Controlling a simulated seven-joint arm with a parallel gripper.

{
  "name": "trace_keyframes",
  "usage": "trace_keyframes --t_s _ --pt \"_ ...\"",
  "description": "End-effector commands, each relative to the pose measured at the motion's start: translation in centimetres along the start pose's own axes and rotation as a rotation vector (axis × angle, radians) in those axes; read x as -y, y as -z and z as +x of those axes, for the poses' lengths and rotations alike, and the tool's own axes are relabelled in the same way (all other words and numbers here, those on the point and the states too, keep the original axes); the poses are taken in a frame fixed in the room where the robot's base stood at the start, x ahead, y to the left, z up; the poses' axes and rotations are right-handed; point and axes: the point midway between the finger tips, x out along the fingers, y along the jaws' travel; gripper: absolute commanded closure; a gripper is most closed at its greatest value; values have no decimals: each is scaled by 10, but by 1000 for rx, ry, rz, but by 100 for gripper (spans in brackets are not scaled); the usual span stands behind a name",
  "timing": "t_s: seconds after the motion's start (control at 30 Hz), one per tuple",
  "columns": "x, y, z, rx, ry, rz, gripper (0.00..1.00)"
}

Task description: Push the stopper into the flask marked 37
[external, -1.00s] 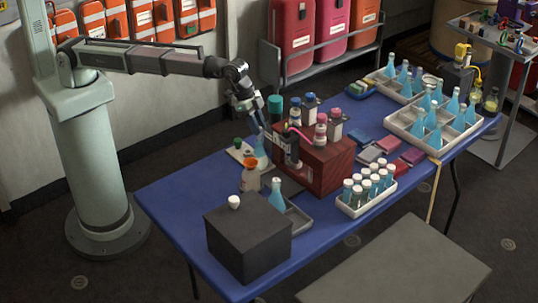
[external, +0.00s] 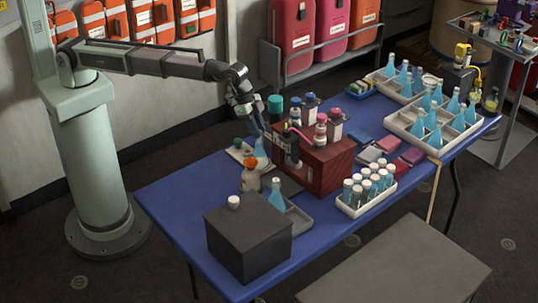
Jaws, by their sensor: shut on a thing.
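My gripper (external: 259,132) points down over the left part of the blue table, at the top of a flask with blue liquid (external: 261,152). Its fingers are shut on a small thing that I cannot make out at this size. That flask stands by a pale tray (external: 236,153) with a green piece (external: 238,142) on it. Another blue flask (external: 276,194) stands in a grey tray (external: 300,221). A pale bottle with an orange top (external: 250,164) stands between them. A white stopper-like piece (external: 234,202) sits on a black box. No number 37 is readable.
A dark red block (external: 327,168) holding several capped bottles stands close right of my gripper. The black box (external: 248,242) is at the front. A rack of white-capped vials (external: 367,204) and crates of blue flasks (external: 413,133) lie further right. Bare table shows at front left.

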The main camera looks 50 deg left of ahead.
Motion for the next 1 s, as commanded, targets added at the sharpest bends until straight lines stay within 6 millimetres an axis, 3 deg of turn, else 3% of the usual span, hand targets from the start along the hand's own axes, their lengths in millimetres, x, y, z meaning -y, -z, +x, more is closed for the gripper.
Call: trace_keyframes --t_s 0.93,0.97,1.0 --pt "0 -4 9 0 0 0 100" --pt "0 -4 9 0 0 0 71" --pt "0 -4 9 0 0 0 67"
